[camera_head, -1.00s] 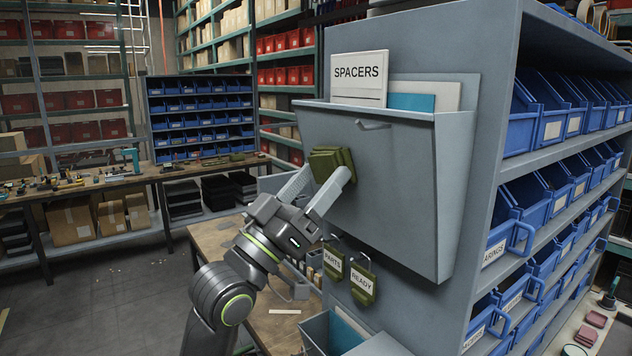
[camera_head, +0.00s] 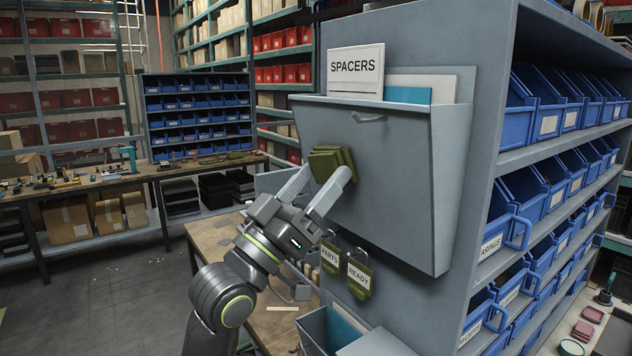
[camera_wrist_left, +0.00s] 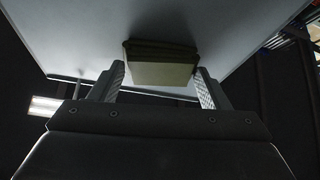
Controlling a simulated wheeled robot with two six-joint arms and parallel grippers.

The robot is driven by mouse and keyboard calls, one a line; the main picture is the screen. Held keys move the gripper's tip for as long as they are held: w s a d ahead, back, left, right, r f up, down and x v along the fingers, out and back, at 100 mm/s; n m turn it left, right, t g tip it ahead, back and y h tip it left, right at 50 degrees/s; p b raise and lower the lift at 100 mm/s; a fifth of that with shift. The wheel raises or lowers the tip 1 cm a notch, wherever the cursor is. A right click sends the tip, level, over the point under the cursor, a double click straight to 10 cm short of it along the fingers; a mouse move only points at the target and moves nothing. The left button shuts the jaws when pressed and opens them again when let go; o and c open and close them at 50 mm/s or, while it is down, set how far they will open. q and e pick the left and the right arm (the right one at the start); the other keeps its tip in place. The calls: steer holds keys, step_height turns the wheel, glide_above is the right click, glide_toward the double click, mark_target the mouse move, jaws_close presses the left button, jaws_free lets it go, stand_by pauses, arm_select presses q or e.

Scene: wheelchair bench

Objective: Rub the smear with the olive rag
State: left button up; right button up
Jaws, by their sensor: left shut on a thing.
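The olive rag (camera_head: 333,165) is a folded green pad. My left gripper (camera_head: 318,182) is shut on it, with a finger on either side, at the left part of the grey front panel (camera_head: 400,190) of the SPACERS holder. In the left wrist view the rag (camera_wrist_left: 160,72) sits between the fingertips (camera_wrist_left: 160,84), against or very close to the panel (camera_wrist_left: 225,25). A short, dark curved smear (camera_head: 369,118) shows on the panel's upper part, above and to the right of the rag, apart from it. My right gripper is out of view.
Two hanging tags, PARTS (camera_head: 331,257) and READY (camera_head: 360,275), are below the holder. Blue bins (camera_head: 540,115) fill the shelves at right. A wooden bench (camera_head: 215,238) is behind my left arm. Open floor (camera_head: 100,290) lies at left.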

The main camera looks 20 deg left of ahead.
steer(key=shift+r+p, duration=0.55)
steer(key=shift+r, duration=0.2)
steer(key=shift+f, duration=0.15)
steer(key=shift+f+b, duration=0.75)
steer(key=shift+b, duration=0.15)
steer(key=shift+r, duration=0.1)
